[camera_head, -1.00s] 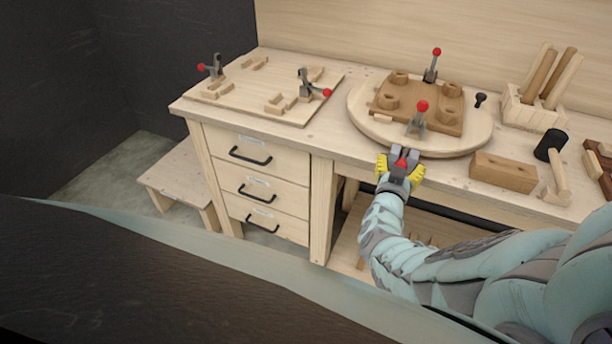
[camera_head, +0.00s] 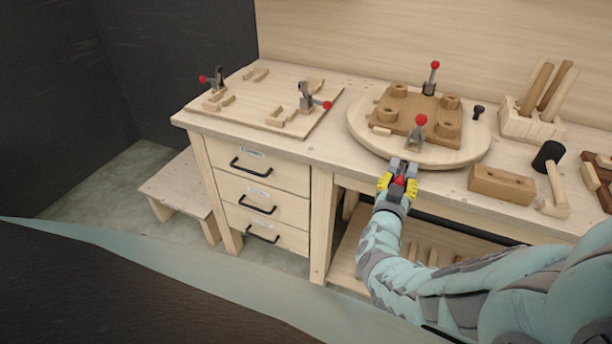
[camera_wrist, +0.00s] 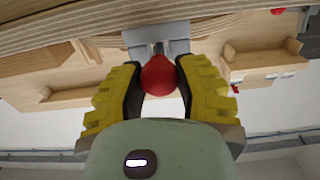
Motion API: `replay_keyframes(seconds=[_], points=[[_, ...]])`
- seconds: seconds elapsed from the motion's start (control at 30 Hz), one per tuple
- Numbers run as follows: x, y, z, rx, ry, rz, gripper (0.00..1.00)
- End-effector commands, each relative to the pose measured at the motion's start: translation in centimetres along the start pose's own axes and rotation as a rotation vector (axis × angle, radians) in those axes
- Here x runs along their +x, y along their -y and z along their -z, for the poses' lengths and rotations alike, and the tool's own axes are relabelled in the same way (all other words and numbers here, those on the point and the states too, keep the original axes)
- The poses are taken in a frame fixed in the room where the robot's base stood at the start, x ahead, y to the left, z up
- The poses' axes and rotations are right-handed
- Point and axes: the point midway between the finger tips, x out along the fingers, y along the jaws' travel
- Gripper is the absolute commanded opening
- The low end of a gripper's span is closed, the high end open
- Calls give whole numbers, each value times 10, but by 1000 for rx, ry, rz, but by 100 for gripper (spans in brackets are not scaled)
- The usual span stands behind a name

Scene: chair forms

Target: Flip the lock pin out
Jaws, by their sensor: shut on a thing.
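The lock pin has a red knob (camera_wrist: 158,77) and a grey metal bracket (camera_wrist: 152,40) at the front edge of the round wooden turntable (camera_head: 372,141). In the wrist view the two yellow-and-black fingers of my gripper (camera_wrist: 157,88) are closed on either side of the red knob. In the head view my gripper (camera_head: 398,179) is just below the turntable's front rim, with red showing between its fingers and grey metal above them. The pin's exact angle is hard to tell.
On the turntable, a brown wooden chair form (camera_head: 405,107) is held by two red-knobbed toggle clamps, front (camera_head: 420,128) and back (camera_head: 431,78). A wooden block (camera_head: 501,185) and a mallet (camera_head: 551,170) lie to the right. A jig board (camera_head: 285,90) is at the left.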

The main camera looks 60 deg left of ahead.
Motion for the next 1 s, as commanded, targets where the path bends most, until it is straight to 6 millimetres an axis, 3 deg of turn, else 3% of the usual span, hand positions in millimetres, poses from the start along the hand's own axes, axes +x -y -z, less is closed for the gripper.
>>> replay_keyframes(seconds=[0.13,0.43,0.47,0.5,0.73,1.0], points=[[-11,0,1,2,4,-2,0],[-12,0,2,2,-2,-1,0],[-12,0,2,2,-3,-2,37],[-12,0,2,2,-3,-2,41],[-12,0,1,2,-1,-1,65],[-12,0,1,2,0,-1,65]])
